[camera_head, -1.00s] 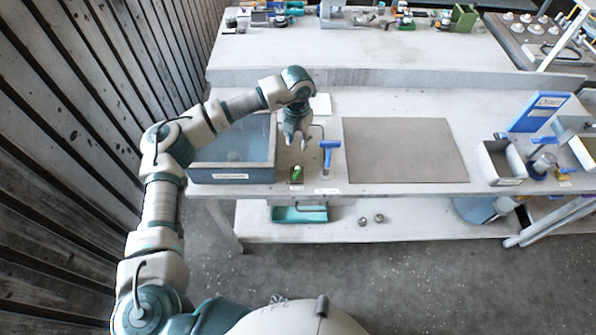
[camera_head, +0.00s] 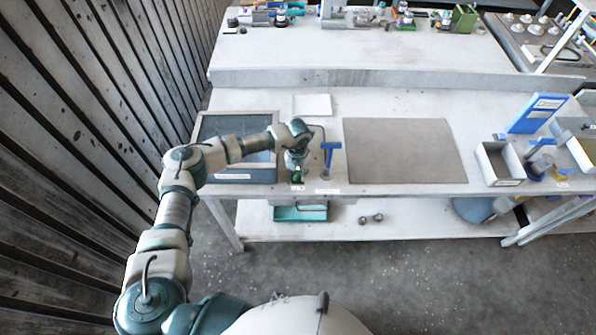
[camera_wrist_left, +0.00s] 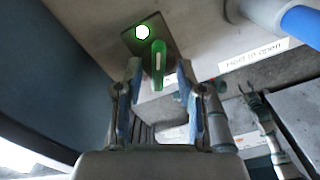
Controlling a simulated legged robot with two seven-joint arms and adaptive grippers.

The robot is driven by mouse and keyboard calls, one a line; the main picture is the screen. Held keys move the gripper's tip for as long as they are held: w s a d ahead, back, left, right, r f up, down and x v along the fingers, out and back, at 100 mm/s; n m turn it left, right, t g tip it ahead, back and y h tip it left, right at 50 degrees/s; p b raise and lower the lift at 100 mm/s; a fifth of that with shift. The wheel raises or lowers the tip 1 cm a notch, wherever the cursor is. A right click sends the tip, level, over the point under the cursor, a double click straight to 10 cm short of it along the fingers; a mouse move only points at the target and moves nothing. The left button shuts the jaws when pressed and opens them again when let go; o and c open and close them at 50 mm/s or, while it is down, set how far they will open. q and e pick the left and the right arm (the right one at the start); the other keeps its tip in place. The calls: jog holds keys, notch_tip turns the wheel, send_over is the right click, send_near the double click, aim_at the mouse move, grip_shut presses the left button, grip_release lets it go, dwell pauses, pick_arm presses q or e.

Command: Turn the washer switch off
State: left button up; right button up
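The washer switch is a green lever on a dark plate on the table's front part. In the left wrist view the green lever (camera_wrist_left: 158,65) stands between the two fingers, with a lit white-green round lamp (camera_wrist_left: 142,32) beyond it. My left gripper (camera_wrist_left: 157,85) is open around the lever, with a gap visible on both sides. In the head view my left gripper (camera_head: 297,172) hangs over the switch and hides most of it; a bit of green (camera_head: 296,178) shows. My right gripper is not in view.
The washer basin (camera_head: 232,176) is just left of the switch. A blue T-shaped handle (camera_head: 328,150) stands close on the right, also showing as a blue cylinder in the wrist view (camera_wrist_left: 300,22). A grey mat (camera_head: 405,150) lies further right.

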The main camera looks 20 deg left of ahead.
pick_arm(q)
jog(key=shift+a+f, duration=0.1)
jog(key=shift+a, duration=0.15)
grip_shut()
jog(key=shift+d, duration=0.1)
jog(key=shift+d, duration=0.1)
jog(key=shift+n, duration=1)
jog(key=n, duration=0.3)
jog(key=shift+p, duration=0.4)
jog(key=n, duration=0.2)
jog(key=n+p, duration=0.1)
jog(key=n, duration=0.4)
jog(key=shift+w+d+r, duration=0.15)
jog(key=shift+w+r, duration=0.05)
jog(key=shift+r, duration=0.05)
